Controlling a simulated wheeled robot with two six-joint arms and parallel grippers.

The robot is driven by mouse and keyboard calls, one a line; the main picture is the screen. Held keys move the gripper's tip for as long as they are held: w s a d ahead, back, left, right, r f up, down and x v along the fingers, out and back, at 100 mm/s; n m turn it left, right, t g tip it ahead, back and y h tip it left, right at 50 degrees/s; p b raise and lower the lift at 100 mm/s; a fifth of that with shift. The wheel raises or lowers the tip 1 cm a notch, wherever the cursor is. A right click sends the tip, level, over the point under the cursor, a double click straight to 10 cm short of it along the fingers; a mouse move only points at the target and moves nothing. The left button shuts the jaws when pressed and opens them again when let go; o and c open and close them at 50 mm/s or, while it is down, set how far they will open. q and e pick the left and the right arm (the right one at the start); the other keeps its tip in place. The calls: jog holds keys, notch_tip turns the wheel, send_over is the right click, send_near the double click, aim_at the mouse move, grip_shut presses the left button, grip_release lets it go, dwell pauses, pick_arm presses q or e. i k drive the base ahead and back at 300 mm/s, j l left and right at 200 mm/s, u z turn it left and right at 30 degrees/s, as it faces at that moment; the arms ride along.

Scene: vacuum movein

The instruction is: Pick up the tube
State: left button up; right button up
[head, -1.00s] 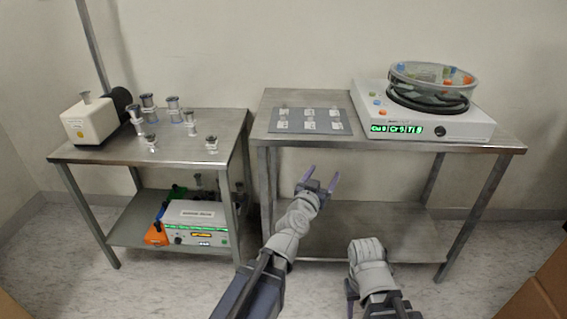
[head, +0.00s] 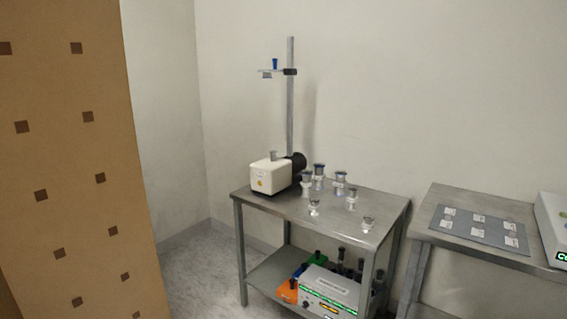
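Several short metal tube-like fittings with flanged ends stand on the left steel table (head: 262,203). The taller ones are a front-left piece (head: 307,187), a back piece (head: 319,175) and a right piece (head: 340,184). Smaller ones are a piece near the table's front (head: 314,208), a piece at the right (head: 352,200) and a piece by the right edge (head: 368,223). I cannot tell which of these is the tube. A small blue piece (head: 275,63) sits on a bracket high on a vertical post. Neither gripper shows in the head view.
A white pump box (head: 270,177) stands at the table's left end, by the post (head: 290,110). A lit control box (head: 330,291) sits on the lower shelf. A grey mat (head: 478,231) with labelled squares lies on the right table (head: 440,198). A brown patterned panel (head: 75,160) fills the left.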

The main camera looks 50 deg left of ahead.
aim_at(352, 197)
jog(key=i+j, duration=0.35)
jog(key=j, duration=0.15)
jog(key=u, duration=1.8)
